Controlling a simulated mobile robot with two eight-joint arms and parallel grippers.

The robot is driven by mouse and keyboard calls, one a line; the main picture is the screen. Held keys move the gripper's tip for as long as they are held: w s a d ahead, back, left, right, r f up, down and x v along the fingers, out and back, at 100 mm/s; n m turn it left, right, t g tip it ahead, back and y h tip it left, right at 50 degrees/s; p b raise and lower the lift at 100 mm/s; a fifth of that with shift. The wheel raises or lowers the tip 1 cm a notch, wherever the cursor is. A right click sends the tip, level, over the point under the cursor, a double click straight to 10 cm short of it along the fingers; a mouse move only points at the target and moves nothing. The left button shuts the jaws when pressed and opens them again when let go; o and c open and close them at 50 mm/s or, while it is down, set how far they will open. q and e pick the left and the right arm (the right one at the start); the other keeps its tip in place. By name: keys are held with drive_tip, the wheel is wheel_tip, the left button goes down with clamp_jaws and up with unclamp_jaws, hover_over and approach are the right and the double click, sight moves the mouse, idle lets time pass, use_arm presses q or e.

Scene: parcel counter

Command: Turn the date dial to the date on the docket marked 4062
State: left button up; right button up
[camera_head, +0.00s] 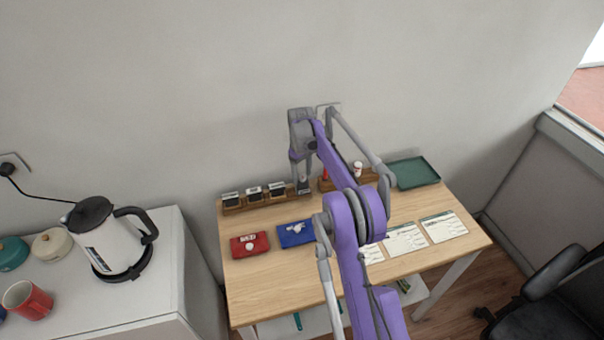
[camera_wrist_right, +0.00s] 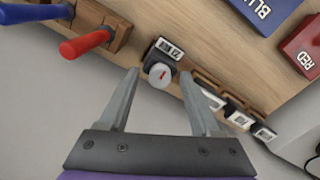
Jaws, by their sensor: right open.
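In the head view this gripper (camera_head: 302,180) is at the back of the table, by the dial block. Several paper dockets, one in the middle (camera_head: 405,240) and one on the right (camera_head: 443,227), lie at the table's right; their writing is unreadable. My left gripper is out of view.
A wooden rack (camera_head: 246,206) with several stamps stands left of the dial. Red (camera_head: 250,245) and blue (camera_head: 296,234) pads lie in front. A red-handled stamp (camera_wrist_right: 87,43) and a blue-handled one (camera_wrist_right: 32,13) sit beside the dial. A green tray (camera_head: 413,173) is at back right.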

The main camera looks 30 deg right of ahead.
clamp_jaws()
idle(0.5)
drive_tip(key=m, duration=0.4)
drive_tip(key=shift+m, duration=1.8)
